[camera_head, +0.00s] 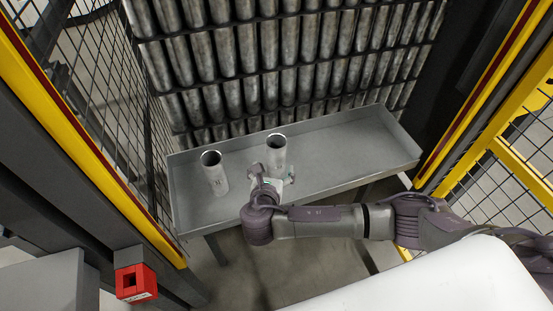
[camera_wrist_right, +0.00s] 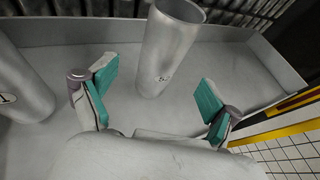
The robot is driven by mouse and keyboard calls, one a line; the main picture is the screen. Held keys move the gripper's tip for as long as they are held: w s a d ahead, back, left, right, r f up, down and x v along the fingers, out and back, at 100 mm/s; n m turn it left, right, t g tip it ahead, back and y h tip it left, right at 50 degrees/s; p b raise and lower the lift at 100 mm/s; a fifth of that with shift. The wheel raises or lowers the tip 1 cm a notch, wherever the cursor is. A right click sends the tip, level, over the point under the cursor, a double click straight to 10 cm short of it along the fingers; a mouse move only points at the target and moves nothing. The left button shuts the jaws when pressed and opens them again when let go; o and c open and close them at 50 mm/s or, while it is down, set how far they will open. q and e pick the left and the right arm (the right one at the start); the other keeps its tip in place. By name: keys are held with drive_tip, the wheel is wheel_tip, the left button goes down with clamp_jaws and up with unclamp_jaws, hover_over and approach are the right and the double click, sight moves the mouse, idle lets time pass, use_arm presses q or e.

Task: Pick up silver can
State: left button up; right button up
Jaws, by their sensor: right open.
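Two silver cans stand upright and open-topped in a grey metal tray. The left can (camera_head: 215,174) stands apart from my gripper, and it also shows at the left edge of the right wrist view (camera_wrist_right: 20,85). The right can (camera_head: 276,152) is just beyond my right gripper (camera_head: 272,180); part of its lower body is hidden in the head view. In the right wrist view this can (camera_wrist_right: 170,50) stands ahead, between the lines of the two green-padded fingers (camera_wrist_right: 158,92). The fingers are open and empty, apart from the can. My left gripper is not in view.
The grey tray (camera_head: 350,142) has raised walls and is bare on its right side. A rack of stacked silver cans (camera_head: 290,50) rises behind it. Yellow-framed mesh fencing stands on both sides. A red box (camera_head: 135,283) is at the lower left.

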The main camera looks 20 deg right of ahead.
sight(275, 163)
drive_tip(key=x, duration=0.5)
drive_tip(key=b+x, duration=0.1)
drive_tip(key=x, duration=0.1)
drive_tip(key=shift+f, duration=0.35)
drive_tip(key=shift+c, duration=0.3)
drive_tip(key=c, duration=0.8)
